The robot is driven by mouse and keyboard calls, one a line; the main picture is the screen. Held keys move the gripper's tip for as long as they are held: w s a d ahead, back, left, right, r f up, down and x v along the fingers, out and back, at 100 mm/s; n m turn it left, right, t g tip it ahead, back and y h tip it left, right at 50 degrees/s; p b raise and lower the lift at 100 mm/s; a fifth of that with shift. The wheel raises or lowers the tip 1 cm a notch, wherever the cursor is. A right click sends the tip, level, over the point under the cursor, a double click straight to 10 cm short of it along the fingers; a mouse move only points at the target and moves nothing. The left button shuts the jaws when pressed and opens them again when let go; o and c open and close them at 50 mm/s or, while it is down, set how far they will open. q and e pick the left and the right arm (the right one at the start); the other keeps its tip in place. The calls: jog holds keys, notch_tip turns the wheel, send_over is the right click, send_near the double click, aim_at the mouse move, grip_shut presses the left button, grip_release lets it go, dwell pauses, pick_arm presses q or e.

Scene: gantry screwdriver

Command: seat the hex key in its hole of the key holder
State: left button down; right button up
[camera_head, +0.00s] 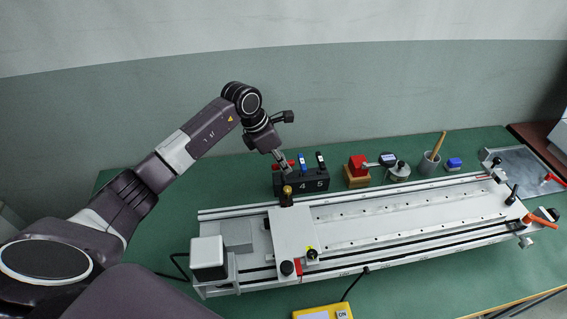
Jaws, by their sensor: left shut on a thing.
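The key holder (313,181) is a black block marked 4 and 5, at the back of the gantry. A blue-marked key (302,160) and a dark key with a green mark (321,160) stand upright in it. My left gripper (286,170) comes down over the holder's left end and is shut. A red piece (278,166), probably the grip of the hex key, shows at its fingers. The key's shaft and its hole are hidden, so I cannot tell whether the key is in the hole. My right gripper is out of view.
The long silver gantry (400,216) fills the front, with a brass-topped post (287,195) close before the holder. Right of the holder stand a red block on wood (357,170), a grey cup (429,163) and a blue item (454,163). Green table is clear left of the holder.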

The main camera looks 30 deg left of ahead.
pick_arm(q)
jog(key=c, duration=1.9)
grip_release()
jog(key=v, duration=1.2)
